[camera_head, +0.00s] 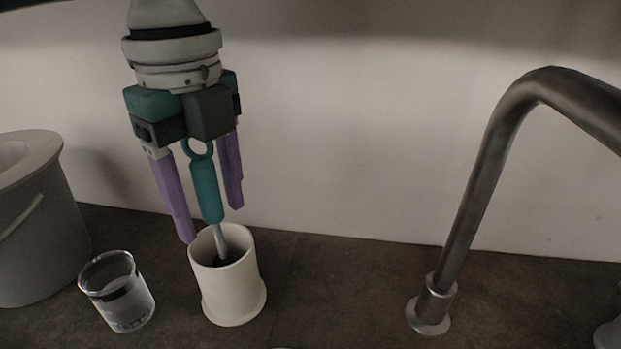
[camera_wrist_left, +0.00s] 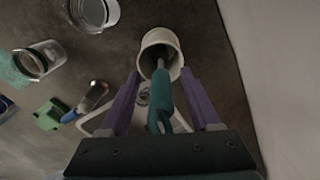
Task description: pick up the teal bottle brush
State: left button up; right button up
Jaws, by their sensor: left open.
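The teal bottle brush (camera_head: 206,186) stands upright, slightly tilted, with its lower end inside a white cup (camera_head: 231,289). Its teal handle ends in a ring at the top, and its bristle end is hidden in the cup. My left gripper (camera_head: 214,222) is above the cup with its purple fingers open, one on each side of the brush handle. Its fingers appear apart from the handle. In the left wrist view the brush handle (camera_wrist_left: 162,98) lies between the two fingers, and the cup (camera_wrist_left: 158,39) is beyond them. My right gripper is not in view.
A glass beaker (camera_head: 118,292) stands left of the cup, and a grey bucket-like container (camera_head: 36,235) is at the far left. A metal faucet (camera_head: 468,208) rises on the right. A wall is close behind. The counter between cup and faucet is clear.

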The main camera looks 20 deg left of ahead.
pick_arm(q)
grip_shut()
dwell(0.5)
